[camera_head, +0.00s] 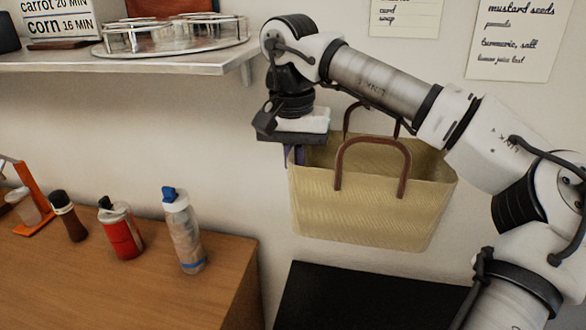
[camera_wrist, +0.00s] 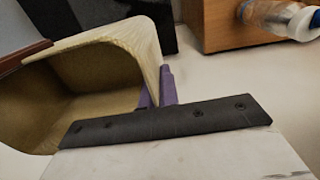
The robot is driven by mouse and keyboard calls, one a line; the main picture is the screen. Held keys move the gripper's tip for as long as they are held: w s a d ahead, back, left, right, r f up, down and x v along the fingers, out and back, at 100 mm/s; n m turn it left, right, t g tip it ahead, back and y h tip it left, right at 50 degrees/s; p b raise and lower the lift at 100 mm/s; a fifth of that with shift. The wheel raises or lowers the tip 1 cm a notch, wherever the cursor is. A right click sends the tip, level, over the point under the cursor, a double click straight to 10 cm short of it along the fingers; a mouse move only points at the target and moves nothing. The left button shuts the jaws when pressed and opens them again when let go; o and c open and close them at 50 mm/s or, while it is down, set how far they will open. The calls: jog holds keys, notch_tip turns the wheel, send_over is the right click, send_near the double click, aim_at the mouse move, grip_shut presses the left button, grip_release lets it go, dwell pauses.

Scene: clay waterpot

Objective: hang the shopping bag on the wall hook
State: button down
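The shopping bag (camera_head: 375,208) is a tan woven tote with two brown loop handles. It is in front of the pale wall, above a black surface, with its open top up and slightly tilted. My gripper (camera_head: 297,155) is at the bag's upper left edge. In the wrist view, the purple fingers of my gripper (camera_wrist: 157,90) stand on either side of the bag's wall (camera_wrist: 145,48) and close on it near the rim. The bag's open inside faces the wrist camera at left. I cannot make out a wall hook; the arm and bag cover part of the wall.
A wall shelf (camera_head: 140,62) with a tray of glasses is at upper left. A wooden cabinet (camera_head: 130,285) at lower left carries several bottles, including a clear one (camera_head: 183,232). A black surface (camera_head: 360,300) is below the bag. Paper notes (camera_head: 510,38) hang on the wall.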

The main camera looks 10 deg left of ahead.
jog(key=shift+w+f+p, duration=0.15)
jog(key=shift+w+p, duration=0.25)
jog(key=shift+w, duration=2.2)
jog(key=shift+w+f, duration=0.55)
jog(key=shift+w, duration=0.2)
jog(key=c, duration=1.6)
grip_release()
jog(key=shift+r, duration=0.1)
